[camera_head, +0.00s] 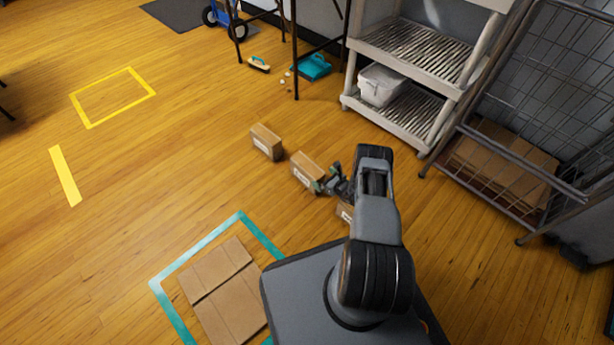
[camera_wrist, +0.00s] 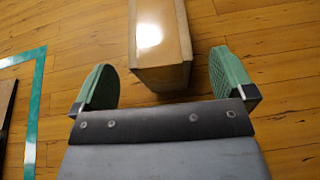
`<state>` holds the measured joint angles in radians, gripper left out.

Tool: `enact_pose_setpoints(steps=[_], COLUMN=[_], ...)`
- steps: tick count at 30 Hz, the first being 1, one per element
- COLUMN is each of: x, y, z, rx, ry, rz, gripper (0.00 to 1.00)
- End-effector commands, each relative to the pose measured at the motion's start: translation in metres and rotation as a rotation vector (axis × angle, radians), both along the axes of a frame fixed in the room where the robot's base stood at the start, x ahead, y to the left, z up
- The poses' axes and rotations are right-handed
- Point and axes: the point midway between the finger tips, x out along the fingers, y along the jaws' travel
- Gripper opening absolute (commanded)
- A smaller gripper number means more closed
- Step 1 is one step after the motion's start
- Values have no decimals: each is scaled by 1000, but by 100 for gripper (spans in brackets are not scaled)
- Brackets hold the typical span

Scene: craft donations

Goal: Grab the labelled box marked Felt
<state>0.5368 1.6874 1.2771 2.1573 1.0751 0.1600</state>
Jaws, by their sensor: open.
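Three small brown cardboard boxes with white labels stand in a row on the wood floor in the head view: a far box (camera_head: 266,142), a middle box (camera_head: 306,171) and a near box (camera_head: 345,212) mostly hidden by my arm. The label print is too small to read, so I cannot tell which is Felt. My gripper (camera_head: 329,182) is open at the near end of the middle box. In the wrist view a box (camera_wrist: 161,45) lies ahead between the green fingertips of my gripper (camera_wrist: 166,82), with a gap on each side. No label shows there.
A teal floor outline (camera_head: 202,242) with flat cardboard (camera_head: 222,288) lies at lower left. A grey shelf rack (camera_head: 405,125) with a white bin (camera_head: 380,84) and a wire cage cart (camera_head: 500,160) stand to the right. Floor left of the boxes is clear.

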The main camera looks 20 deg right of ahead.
Motion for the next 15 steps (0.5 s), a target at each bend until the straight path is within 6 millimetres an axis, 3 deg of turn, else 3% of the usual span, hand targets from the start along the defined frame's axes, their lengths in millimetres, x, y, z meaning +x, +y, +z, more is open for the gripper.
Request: enact_pose_setpoints(steps=[8, 15], x=[10, 34], y=[5, 17], z=[-5, -19], rx=[-1, -3], ry=[0, -2], rz=[3, 5], gripper=[100, 100])
